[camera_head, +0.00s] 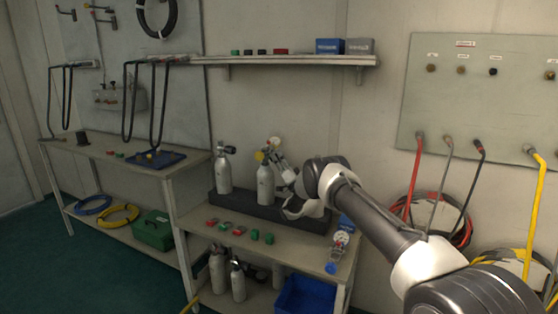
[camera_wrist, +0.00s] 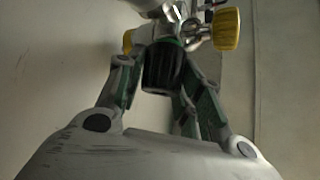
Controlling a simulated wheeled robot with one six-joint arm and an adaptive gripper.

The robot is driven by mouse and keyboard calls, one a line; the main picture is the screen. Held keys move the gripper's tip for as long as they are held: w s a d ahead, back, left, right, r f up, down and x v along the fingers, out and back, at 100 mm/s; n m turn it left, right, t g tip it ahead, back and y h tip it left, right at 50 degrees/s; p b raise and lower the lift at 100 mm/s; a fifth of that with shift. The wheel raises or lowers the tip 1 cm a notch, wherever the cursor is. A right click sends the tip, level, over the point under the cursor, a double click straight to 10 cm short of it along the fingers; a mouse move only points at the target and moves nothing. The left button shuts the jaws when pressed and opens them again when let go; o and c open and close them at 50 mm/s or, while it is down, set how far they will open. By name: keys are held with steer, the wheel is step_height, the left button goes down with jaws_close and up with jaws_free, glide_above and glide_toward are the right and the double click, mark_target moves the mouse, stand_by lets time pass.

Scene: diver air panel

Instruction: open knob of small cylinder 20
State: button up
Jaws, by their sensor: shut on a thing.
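A black knob with a green ring (camera_wrist: 162,66) is in the wrist view, on a metal valve (camera_wrist: 178,14). My gripper (camera_wrist: 158,82) has one finger on each side of this knob and is shut on it. In the head view my gripper (camera_head: 279,160) is at the top of a small grey cylinder (camera_head: 265,186), which stands upright in a dark rack (camera_head: 232,200). The held knob cannot be made out in the head view. Another small cylinder (camera_head: 223,173) with a black valve stands to its left. No number is readable on either. My arm hides the rack's right part.
Yellow knobs (camera_wrist: 226,29) flank the held knob in the wrist view. Red and green small parts (camera_head: 239,231) lie on the bench in front of the rack. A shelf (camera_head: 300,61) runs above. A wall panel (camera_head: 480,110) with hoses is at the right.

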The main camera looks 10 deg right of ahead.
steer(key=shift+f, duration=0.1)
steer(key=o, duration=1)
steer(key=v, duration=1.2)
